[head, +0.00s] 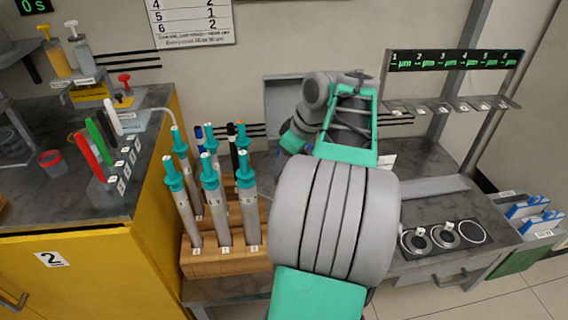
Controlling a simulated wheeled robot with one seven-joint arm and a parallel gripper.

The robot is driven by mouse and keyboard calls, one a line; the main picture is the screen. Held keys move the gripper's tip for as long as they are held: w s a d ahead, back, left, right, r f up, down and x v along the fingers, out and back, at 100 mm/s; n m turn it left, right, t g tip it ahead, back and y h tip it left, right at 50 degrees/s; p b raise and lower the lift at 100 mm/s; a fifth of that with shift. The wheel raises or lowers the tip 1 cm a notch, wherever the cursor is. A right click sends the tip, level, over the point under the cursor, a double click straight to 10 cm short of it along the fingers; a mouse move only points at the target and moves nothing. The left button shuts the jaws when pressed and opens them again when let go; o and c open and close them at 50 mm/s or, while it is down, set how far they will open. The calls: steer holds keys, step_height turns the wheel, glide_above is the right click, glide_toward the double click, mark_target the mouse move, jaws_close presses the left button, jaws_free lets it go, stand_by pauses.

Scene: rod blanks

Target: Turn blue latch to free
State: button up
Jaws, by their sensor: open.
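I cannot make out a blue latch in the head view. My own grey and teal arm fills the middle and hides part of the bench and the wall behind it. My gripper does not show; the far end of the arm bends out of sight near the grey wall panel (283,97). Blue parts do show elsewhere: a small blue-topped piece (198,132) behind the wooden rack (228,262), and blue-and-white items (527,208) at the far right. I cannot tell whether either is a latch.
Several grey rods with teal tops (219,205) stand in the wooden rack, left of my arm. Floor shows at lower right.

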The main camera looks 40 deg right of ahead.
steer(key=shift+c, duration=0.3)
jaws_close()
steer(key=shift+m, duration=0.3)
steer(key=m+h+b, duration=0.1)
steer(key=m, duration=0.1)
steer(key=m+b, duration=0.1)
steer(key=m, duration=0.1)
steer(key=shift+a+h, duration=0.2)
steer(key=shift+h, duration=0.2)
steer(key=shift+a+m+g+h+b, duration=0.15)
steer(key=shift+m+h, duration=0.35)
steer(key=shift+m, duration=0.85)
steer(key=shift+d+m+g+h+b, duration=0.1)
steer(key=shift+m+g+h+b, duration=0.3)
steer(key=shift+m, duration=0.95)
steer(key=shift+t, duration=0.25)
